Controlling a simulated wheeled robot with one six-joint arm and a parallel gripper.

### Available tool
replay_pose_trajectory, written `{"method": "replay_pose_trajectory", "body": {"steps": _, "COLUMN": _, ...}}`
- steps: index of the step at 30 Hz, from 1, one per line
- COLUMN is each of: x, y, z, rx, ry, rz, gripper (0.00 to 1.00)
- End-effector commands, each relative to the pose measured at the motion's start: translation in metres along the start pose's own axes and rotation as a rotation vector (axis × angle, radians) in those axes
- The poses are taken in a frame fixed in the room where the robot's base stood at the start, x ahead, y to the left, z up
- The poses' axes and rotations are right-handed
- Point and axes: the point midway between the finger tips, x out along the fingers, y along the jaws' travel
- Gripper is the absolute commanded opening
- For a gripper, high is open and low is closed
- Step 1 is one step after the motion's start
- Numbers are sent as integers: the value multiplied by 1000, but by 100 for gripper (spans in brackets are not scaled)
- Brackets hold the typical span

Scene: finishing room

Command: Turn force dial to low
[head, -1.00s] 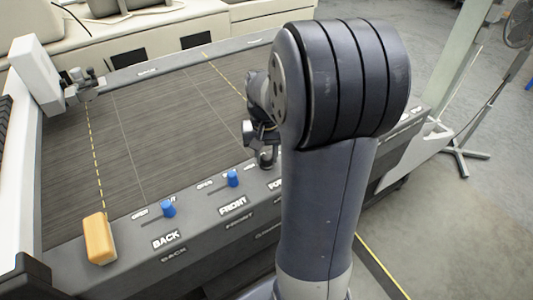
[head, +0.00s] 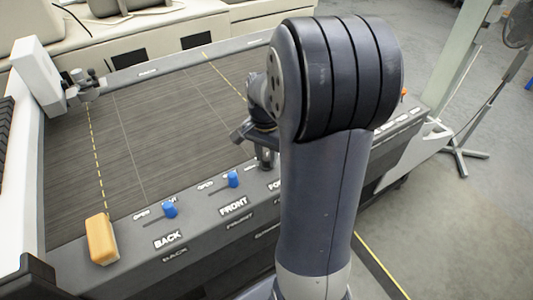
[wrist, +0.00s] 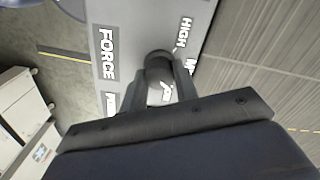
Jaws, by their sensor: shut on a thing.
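The force dial (wrist: 159,60) is a dark round knob in the wrist view, on a grey panel (wrist: 140,18). Beside it are the white labels FORCE (wrist: 108,55) and HIGH (wrist: 182,35), and part of another label starting with M. My gripper (wrist: 158,88) is shut on the dial, one finger on each side. The dial's pointer cannot be made out.
Two blue sliders, BACK (head: 170,210) and FRONT (head: 233,180), stand on the front panel to the left. An orange block (head: 101,239) sits at its left end. The dark machine bed (head: 160,120) lies behind. Open floor (head: 470,220) is at the right.

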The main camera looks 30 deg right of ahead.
Motion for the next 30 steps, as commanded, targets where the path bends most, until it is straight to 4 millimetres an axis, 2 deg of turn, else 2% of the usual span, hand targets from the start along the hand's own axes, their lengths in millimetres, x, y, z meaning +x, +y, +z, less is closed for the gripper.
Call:
{"method": "replay_pose_trajectory", "body": {"steps": 6, "x": -1, "y": 0, "z": 0, "rx": 183, "ry": -4, "rz": -1, "gripper": 6}}
{"method": "replay_pose_trajectory", "body": {"steps": 15, "x": -1, "y": 0, "z": -1, "rx": 356, "ry": -7, "rz": -1, "gripper": 6}}
{"method": "replay_pose_trajectory", "body": {"steps": 30, "x": 0, "y": 0, "z": -1, "rx": 431, "ry": -9, "rz": -1, "gripper": 6}}
